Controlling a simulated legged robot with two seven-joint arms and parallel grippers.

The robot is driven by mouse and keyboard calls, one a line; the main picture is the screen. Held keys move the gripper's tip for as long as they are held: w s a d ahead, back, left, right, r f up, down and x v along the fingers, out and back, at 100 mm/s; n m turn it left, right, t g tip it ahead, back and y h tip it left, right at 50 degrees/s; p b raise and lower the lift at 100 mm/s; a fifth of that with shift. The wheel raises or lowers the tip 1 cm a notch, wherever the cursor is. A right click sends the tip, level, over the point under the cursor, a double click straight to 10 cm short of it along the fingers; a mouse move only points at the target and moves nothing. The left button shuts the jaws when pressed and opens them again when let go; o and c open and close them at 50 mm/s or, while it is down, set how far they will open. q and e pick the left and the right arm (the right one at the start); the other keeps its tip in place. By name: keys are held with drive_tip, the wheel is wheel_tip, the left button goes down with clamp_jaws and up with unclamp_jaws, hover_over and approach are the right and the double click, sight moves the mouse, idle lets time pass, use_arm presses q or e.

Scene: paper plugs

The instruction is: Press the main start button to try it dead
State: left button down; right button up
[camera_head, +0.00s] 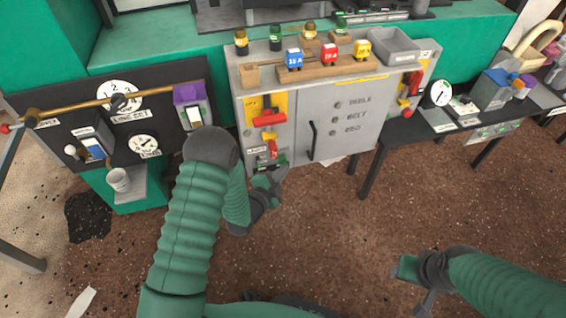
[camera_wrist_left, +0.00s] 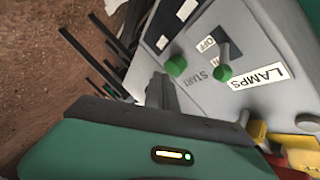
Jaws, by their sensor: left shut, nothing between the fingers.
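A green round button (camera_wrist_left: 176,66) beside the word START sits on a grey panel (camera_wrist_left: 258,50) in the left wrist view. Next to it is a lever (camera_wrist_left: 222,55) with a green end, near the labels OFF and LAMPS. My left gripper (camera_wrist_left: 158,80) is shut and empty, its tips close beside the START button; I cannot tell whether they touch. In the head view my left gripper (camera_head: 276,177) is at the lower left front of the grey cabinet (camera_head: 345,125). My right gripper (camera_head: 428,302) is low at the right, far from the cabinet; its fingers are unclear.
The cabinet front carries a red handle (camera_head: 269,118) and a dark door handle (camera_head: 312,140). Colored blocks stand in a wooden rack (camera_head: 330,66) on top. A black gauge board (camera_head: 60,105) stands left, and a dark side table (camera_head: 440,122) right. The brown floor in front is mostly clear.

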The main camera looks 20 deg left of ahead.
use_arm(q)
drive_tip(key=shift+w+a, duration=0.25)
drive_tip(key=shift+w, duration=0.15)
idle(0.6)
idle(0.3)
drive_tip(key=shift+s+d, duration=0.5)
drive_tip(key=shift+s, duration=0.3)
drive_tip(key=s+d, duration=0.1)
drive_tip(key=s, duration=0.1)
drive_tip(key=s+d+p, duration=0.1)
drive_tip(key=s, duration=0.1)
drive_tip(key=shift+d, duration=0.4)
idle(0.3)
